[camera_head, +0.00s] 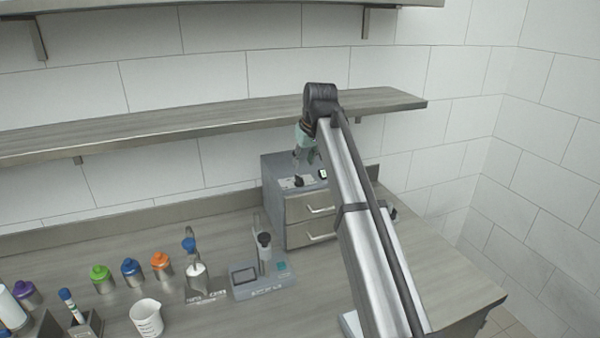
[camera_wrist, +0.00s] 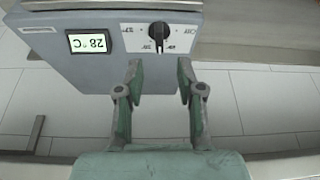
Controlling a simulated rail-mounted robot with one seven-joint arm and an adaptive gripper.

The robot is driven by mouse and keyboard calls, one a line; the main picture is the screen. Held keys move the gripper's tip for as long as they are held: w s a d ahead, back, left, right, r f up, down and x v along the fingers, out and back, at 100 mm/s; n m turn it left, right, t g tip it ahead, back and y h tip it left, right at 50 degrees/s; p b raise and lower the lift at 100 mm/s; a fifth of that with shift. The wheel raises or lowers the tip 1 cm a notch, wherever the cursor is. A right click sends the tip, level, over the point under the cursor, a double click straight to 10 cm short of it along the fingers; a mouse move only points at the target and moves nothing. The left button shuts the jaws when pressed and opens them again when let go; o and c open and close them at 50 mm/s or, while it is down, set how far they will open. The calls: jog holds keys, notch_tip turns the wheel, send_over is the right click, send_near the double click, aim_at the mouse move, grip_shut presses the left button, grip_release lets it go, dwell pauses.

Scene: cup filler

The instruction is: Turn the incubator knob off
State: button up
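The incubator (camera_head: 277,194) is a grey box with two drawers, standing at the back right of the bench; it also shows in the wrist view (camera_wrist: 85,72). Its black knob (camera_wrist: 159,32) sits on a white dial plate, next to a lit display (camera_wrist: 88,43) reading 28 °C. In the head view the knob (camera_head: 298,181) is small beside the display. My gripper (camera_wrist: 160,72) is open and empty, its fingertips apart and short of the knob in the wrist picture. In the head view my gripper (camera_head: 303,153) is just above the incubator top, partly hidden by my arm.
A wall shelf (camera_head: 200,122) runs above the incubator, close to my arm. A grey device with a stand (camera_head: 264,280), a dispenser (camera_head: 196,275), a white beaker (camera_head: 147,318) and several colour-capped bottles stand to the left. The bench (camera_head: 440,275) at right is mostly clear.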

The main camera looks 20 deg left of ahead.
aim_at(299, 177)
jog(key=p+x, duration=0.1)
jog(key=x, duration=0.6)
jog(key=shift+w+f, duration=0.15)
jog(key=shift+f, duration=0.1)
grip_shut()
